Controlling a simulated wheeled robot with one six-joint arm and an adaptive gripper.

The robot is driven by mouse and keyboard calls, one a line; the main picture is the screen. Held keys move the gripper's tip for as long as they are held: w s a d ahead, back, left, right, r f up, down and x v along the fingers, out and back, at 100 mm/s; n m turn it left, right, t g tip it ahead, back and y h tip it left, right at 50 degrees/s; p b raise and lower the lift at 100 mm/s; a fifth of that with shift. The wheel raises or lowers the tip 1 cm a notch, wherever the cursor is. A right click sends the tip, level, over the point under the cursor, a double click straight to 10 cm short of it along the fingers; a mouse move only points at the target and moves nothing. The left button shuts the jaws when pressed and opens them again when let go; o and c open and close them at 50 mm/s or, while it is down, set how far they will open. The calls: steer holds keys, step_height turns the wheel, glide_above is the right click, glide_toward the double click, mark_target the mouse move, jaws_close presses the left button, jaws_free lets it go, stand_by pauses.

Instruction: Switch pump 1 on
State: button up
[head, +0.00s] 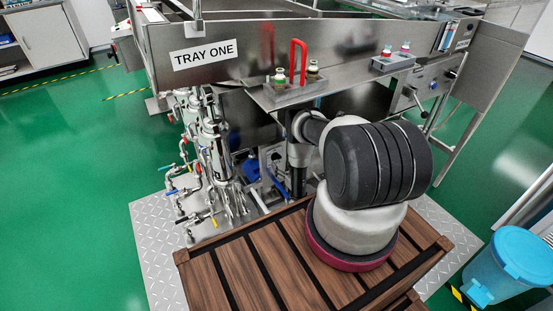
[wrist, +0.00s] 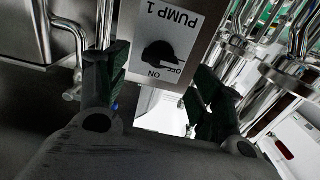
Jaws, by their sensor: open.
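The pump 1 switch is a black rotary knob (wrist: 158,54) on a pale panel (wrist: 190,25) in the wrist view. The panel reads PUMP 1, OFF and ON upside down; the ON and OFF marks lie just below the knob in the picture. Which mark the knob points to is too small to tell for sure. My gripper (wrist: 160,72) is open, with one dark finger left of the panel and the other to its right. The knob lies between the fingers in the picture; I see no contact. In the head view my arm hides the gripper, and I cannot make out the knob.
A steel washer frame with a TRAY ONE sign (head: 204,55) stands above. Steel pipes and valves (head: 212,145) crowd the left of my arm. A wooden slatted platform (head: 225,275) lies below, and a blue bin (head: 505,265) stands at the right. Green floor (head: 70,200) is clear at left.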

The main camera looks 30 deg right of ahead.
mark_target(278, 159)
steer(key=shift+w, duration=2.35)
steer(key=c, duration=1)
